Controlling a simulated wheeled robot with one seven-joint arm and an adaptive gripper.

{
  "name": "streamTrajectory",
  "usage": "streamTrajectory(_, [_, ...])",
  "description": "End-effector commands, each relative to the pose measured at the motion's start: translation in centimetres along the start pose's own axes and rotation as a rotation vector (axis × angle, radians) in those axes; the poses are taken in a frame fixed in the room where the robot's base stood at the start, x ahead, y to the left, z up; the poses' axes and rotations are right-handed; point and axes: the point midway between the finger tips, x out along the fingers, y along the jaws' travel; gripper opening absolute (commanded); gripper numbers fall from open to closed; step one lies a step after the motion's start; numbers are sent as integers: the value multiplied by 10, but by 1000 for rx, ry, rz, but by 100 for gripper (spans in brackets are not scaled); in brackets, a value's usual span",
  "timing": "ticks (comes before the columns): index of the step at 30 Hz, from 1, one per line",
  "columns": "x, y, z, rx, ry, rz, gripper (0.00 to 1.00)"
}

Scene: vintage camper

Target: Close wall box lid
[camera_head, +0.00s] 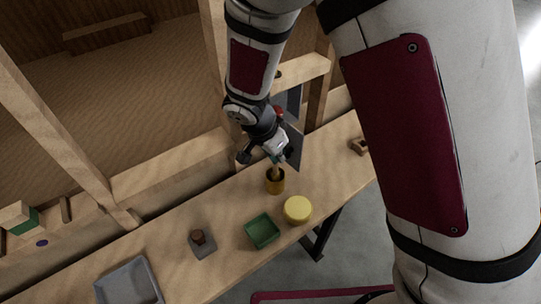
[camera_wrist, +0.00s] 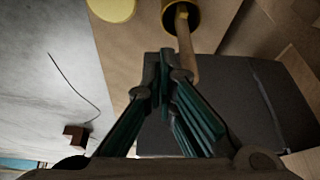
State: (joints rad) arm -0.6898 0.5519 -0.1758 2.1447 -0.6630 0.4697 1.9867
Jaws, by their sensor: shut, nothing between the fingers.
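The wall box (camera_head: 290,102) is dark grey and sits by the wooden wall frame in the head view, mostly hidden behind my arm. A dark grey flat panel, which looks like its lid (camera_head: 295,150), stands out over the bench just right of my gripper (camera_head: 281,155). In the wrist view the grey panel (camera_wrist: 250,95) fills the right and lower middle, behind and beside my fingers. My gripper (camera_wrist: 160,58) is shut and empty, its green-dark fingers together at the tips. I cannot tell whether the fingers touch the panel.
A yellow cup (camera_head: 275,186) with a wooden handle in it stands just below my gripper. A wooden piece (camera_head: 359,147) lies farther right.

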Motion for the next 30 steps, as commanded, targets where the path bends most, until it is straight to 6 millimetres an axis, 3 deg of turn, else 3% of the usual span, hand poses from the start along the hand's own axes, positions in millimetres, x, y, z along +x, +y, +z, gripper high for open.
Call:
streamTrajectory(12, [25,16,-58,-355,0,-144,0])
streamTrajectory(30, [47,6,-118,-732,-1,-297,0])
